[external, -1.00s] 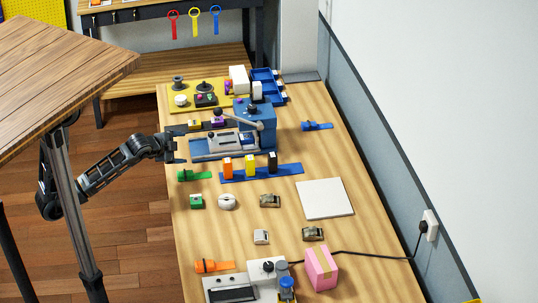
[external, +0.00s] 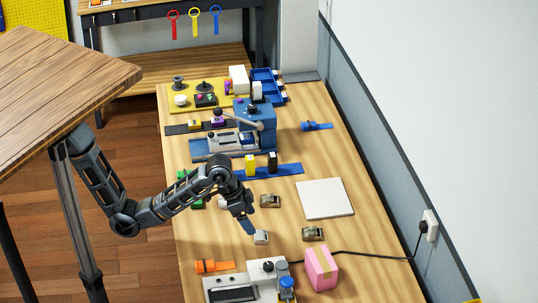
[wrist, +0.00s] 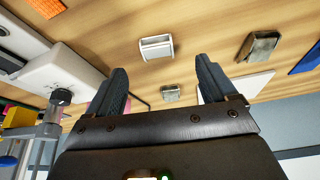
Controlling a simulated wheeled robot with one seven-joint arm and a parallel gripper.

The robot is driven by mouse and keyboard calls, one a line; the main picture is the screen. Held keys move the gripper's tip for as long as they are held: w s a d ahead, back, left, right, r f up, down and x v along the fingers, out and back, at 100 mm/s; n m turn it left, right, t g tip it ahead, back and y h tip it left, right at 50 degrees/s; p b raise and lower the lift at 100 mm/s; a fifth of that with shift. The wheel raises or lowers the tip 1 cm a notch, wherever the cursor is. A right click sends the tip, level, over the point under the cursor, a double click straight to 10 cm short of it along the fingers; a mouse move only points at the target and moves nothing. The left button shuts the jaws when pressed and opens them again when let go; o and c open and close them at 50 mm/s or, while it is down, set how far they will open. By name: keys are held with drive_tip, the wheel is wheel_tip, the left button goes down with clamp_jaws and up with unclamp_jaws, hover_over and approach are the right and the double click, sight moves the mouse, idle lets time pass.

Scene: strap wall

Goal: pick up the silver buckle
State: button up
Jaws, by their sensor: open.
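The silver buckle (external: 261,238) lies on the wooden bench, a small pale metal frame. In the wrist view the silver buckle (wrist: 156,47) shows beyond the fingertips, roughly centred between them. My gripper (external: 249,229) is above the bench, just up and left of the buckle in the external view, pointing down toward it. In the wrist view my gripper (wrist: 161,70) has its two fingers wide apart with nothing between them. I see no contact with the buckle.
Two darker, bronze-looking buckles lie nearby, one up from the silver one (external: 270,201) and one to its right (external: 313,233). An orange strap (external: 214,267), a white machine (external: 245,284) and a pink box (external: 321,268) stand below. A white plate (external: 325,198) lies right.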

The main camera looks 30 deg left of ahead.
sight(258, 234)
drive_tip(key=shift+x, duration=3.1)
drive_tip(key=shift+s, duration=0.2)
drive_tip(key=c, duration=1.1)
